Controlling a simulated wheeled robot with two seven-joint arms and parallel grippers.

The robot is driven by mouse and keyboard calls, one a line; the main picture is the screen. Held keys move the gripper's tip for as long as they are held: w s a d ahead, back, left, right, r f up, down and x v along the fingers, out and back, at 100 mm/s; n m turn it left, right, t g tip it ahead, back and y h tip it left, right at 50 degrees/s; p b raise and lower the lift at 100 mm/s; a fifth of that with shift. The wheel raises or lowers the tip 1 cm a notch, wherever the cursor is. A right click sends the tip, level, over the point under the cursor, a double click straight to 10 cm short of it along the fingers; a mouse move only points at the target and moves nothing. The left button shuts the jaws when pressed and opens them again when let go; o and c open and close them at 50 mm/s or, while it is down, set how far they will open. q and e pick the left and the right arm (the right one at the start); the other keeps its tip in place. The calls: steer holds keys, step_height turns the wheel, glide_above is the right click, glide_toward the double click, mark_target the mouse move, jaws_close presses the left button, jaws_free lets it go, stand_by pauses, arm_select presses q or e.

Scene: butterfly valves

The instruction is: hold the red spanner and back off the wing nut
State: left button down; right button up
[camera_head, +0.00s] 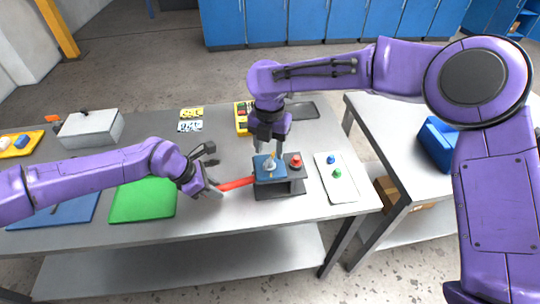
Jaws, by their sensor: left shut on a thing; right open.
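The red spanner (236,184) reaches from my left gripper (213,187) to the left side of a small fixture (280,188) on the grey table. My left gripper is shut on the spanner's left end. The fixture has a dark base and a blue block (262,172) on top. A pale metallic part, seemingly the wing nut (270,167), stands on the blue block. My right gripper (270,150) points down directly above it, open. I cannot tell whether its fingers touch the nut. The spanner's far end is hidden at the block.
A red knob (295,161) stands on the fixture's right part. A white tray (347,197) with a blue and a green piece lies to the right. A green mat (143,208), a grey box (92,128) and a yellow bin (241,122) are also on the table (225,215).

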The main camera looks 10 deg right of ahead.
mark_target(270, 162)
step_height(270, 162, up, 8)
steer(key=shift+s, duration=0.15)
